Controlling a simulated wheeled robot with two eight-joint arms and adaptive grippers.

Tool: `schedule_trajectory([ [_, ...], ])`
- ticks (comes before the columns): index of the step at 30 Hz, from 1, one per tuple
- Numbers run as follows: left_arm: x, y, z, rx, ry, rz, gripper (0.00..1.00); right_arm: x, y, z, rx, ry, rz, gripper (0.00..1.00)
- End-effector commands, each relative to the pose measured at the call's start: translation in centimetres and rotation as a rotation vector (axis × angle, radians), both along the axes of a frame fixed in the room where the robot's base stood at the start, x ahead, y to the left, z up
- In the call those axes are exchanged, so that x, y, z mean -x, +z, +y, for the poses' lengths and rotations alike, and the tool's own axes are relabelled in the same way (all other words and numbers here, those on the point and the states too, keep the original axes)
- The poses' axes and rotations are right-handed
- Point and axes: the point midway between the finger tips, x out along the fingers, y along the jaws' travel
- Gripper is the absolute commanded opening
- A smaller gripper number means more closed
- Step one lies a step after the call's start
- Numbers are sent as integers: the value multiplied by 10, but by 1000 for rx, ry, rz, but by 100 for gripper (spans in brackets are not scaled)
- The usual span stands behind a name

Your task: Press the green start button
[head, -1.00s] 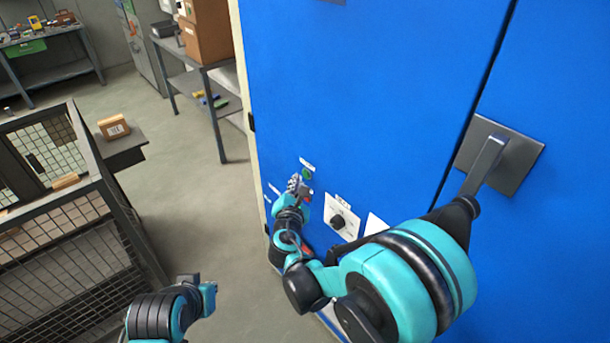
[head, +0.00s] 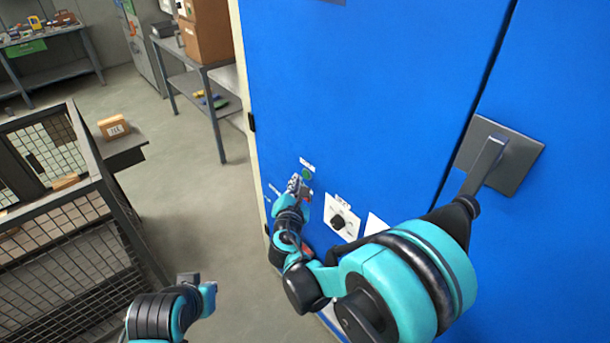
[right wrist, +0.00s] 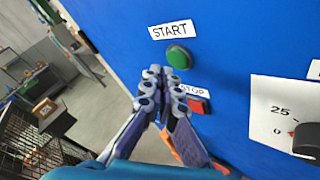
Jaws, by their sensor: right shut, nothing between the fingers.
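The green start button (head: 307,174) is on the blue cabinet front, under a white label. In the right wrist view the button (right wrist: 179,57) shows in full below its "START" label. My right gripper (head: 294,181) is shut and empty. In the right wrist view its fingertips (right wrist: 161,73) are just left of and slightly below the green button, and look apart from it. How far they are from the cabinet face is hard to tell. Part of my left arm shows at the bottom left of the head view, but I cannot make out its gripper fingers.
A red stop button (right wrist: 197,105) sits just below the green one, partly behind the gripper. A dial (head: 338,222) on a white plate is to the right. The cabinet handle (head: 487,160) is further right. A mesh cage (head: 60,250) stands at left, with open floor between.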

Motion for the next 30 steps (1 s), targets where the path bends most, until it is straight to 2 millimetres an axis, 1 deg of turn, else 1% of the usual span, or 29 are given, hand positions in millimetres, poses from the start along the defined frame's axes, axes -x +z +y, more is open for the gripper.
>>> schedule_trajectory([
  [7, 0, 0, 0, 0, 0, 0, 0, 0, 0, -1, 0, 0, 0, 0],
  [15, 0, -2, 0, 0, 0, 0, 0, -5, 0, -7, 0, -1, 0, 0],
  [30, 0, -2, 0, 0, 0, 0, 0, -6, 0, -8, 0, 0, 0, 0],
])
